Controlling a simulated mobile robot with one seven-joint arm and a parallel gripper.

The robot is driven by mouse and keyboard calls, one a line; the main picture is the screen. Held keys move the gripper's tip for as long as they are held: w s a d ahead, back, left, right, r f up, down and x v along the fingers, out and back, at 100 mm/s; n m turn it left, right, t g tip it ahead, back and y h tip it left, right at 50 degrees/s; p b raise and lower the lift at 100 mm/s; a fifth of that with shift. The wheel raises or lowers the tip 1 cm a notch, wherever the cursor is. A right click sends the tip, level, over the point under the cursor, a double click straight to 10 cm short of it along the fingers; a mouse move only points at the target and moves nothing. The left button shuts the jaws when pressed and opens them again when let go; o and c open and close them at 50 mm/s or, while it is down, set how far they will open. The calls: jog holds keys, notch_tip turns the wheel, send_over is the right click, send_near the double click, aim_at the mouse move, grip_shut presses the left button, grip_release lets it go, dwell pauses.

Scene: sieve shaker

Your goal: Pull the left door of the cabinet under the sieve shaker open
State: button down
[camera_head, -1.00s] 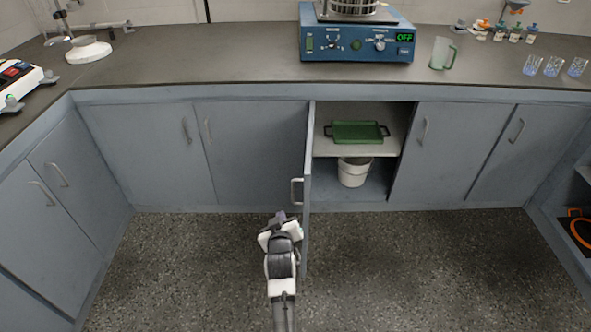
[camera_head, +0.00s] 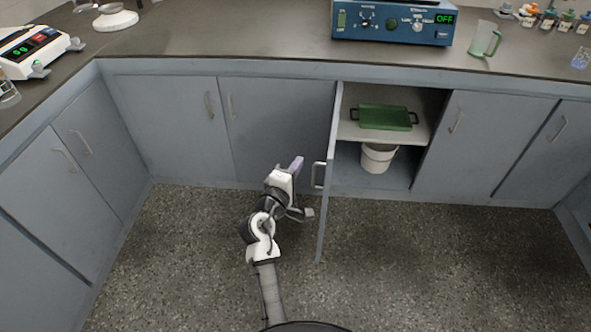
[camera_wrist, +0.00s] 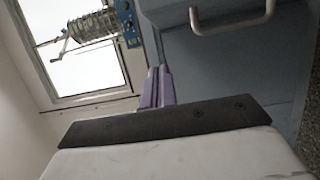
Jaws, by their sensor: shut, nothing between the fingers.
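The left door (camera_head: 328,185) of the cabinet under the blue sieve shaker (camera_head: 392,24) stands open, swung out towards me and seen nearly edge-on. Its metal handle (camera_head: 318,175) is on the left-facing side. My gripper (camera_head: 297,163) is to the left of the door, apart from the handle, with its purple fingers together and empty. In the wrist view the purple fingers (camera_wrist: 158,86) are shut, and a handle (camera_wrist: 232,22) shows beyond them at the upper right. The shaker (camera_wrist: 130,22) appears sideways there.
Inside the open cabinet a green tray (camera_head: 385,117) lies on the shelf (camera_head: 350,131), with a white bucket (camera_head: 377,158) below. The right door (camera_head: 480,145) is closed. The floor (camera_head: 420,270) is clear.

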jog(key=w+d+p, duration=0.1)
jog(key=w+d, duration=0.4)
jog(key=d, duration=0.1)
jog(key=shift+p, duration=0.35)
